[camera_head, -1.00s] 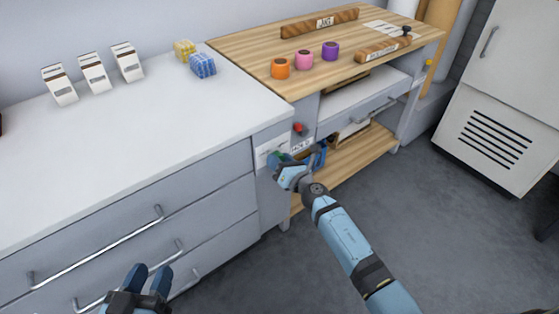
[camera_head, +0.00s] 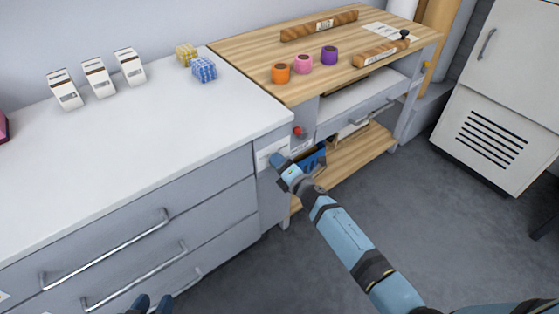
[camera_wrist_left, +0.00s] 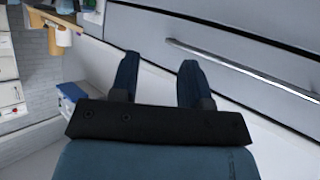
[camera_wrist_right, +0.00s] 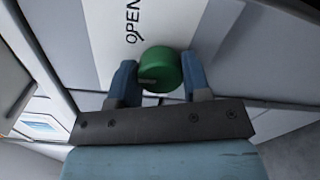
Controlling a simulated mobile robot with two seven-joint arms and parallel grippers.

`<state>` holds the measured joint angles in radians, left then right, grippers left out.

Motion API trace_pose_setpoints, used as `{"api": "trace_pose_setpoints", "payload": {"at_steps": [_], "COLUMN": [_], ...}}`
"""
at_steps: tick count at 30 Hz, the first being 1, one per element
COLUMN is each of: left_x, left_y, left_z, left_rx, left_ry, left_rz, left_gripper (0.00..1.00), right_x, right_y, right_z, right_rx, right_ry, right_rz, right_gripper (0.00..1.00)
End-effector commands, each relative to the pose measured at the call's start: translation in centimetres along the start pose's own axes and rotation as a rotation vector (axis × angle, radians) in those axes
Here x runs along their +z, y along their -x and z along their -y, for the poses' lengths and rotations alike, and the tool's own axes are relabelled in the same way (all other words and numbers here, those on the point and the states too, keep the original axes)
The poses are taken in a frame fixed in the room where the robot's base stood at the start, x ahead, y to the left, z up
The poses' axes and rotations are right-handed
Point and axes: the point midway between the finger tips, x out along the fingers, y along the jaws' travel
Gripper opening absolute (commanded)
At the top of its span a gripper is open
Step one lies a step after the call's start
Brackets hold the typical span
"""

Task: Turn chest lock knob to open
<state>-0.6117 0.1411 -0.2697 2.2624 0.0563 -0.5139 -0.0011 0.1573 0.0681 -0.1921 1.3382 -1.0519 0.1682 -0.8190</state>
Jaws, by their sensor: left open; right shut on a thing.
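The chest (camera_head: 120,160) is a grey drawer unit with a white top at the left of the head view. The green round lock knob (camera_wrist_right: 160,69) is on its pale plate (camera_wrist_right: 104,40), with the word OPEN beside it. A groove shows on the knob's face. My right gripper (camera_head: 280,163) is at the chest's right end and hides the knob in the head view. In the right wrist view its fingers (camera_wrist_right: 158,82) are shut on the knob from both sides. My left gripper (camera_wrist_left: 160,82) is open and empty before the drawers, mostly below the head view's lower edge (camera_head: 153,304).
Long bar handles (camera_head: 105,250) stick out from the drawers. A wooden workbench (camera_head: 240,45) adjoins the chest, with a red button (camera_head: 299,131) on its near post and a blue item (camera_head: 313,157) below. White dispensers (camera_head: 99,78) stand on the chest. Grey floor (camera_head: 440,210) lies open at right.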

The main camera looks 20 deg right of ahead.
Motion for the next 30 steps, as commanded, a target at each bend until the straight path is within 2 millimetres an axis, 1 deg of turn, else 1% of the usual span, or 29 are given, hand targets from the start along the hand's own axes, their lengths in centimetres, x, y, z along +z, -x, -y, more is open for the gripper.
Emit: {"api": "trace_pose_setpoints", "payload": {"at_steps": [3, 14, 18, 24, 30], "left_x": [0.48, -0.43, -0.26, -0.26, -0.02], "left_y": [0.43, 0.55, 0.59, 0.74, 0.77], "left_z": [0.05, 0.29, 0.43, 0.63, 0.72], "left_rx": [-0.008, -0.018, -0.023, -0.03, -0.033], "left_ry": [0.004, -0.016, -0.021, -0.026, -0.029], "left_rz": [0.031, 0.04, 0.053, 0.065, 0.076], "left_gripper": [0.43, 0.43, 0.43, 0.43, 0.43], "right_x": [0.12, 0.09, 0.1, 0.11, 0.09], "right_y": [0.01, 0.03, 0.04, 0.03, 0.02], "right_z": [-0.18, -0.18, -0.14, -0.08, 0.0], "right_rx": [-0.004, -0.008, -0.011, -0.012, -0.013], "right_ry": [-0.111, -0.45, -0.571, -0.714, -0.808], "right_rz": [-0.003, -0.013, -0.016, -0.02, -0.022], "right_gripper": [0.2, 0.2, 0.2, 0.2, 0.2]}}
